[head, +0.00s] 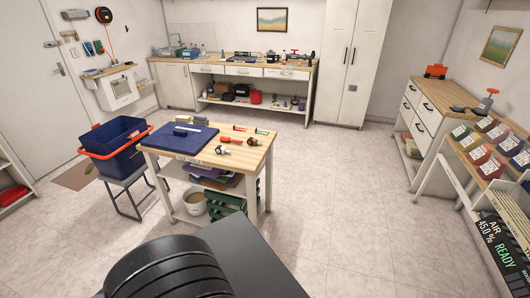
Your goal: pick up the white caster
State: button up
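No object in the head view can be clearly made out as the white caster. Two small caster-like pieces lie on the right part of the wooden tabletop of the middle table (237,165). One, with a pale part and a dark part (222,150), lies nearer the blue lid. The other, dark with a light or orange part (252,141), lies to its right, near the right edge. Both are too small to tell their exact kind. My gripper is not in view; a dark part of my own body fills the bottom of the picture.
A dark blue lid or case (183,138) covers the table's left half. A blue tub with an orange rim (117,150) sits on a stand at left. A workbench (240,70) lines the back wall. A rack of bins (490,150) stands at right. Open floor (340,190) lies right of the table.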

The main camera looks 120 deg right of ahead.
aim_at(220, 149)
jog(key=z, duration=3.75)
jog(key=i, duration=1.65)
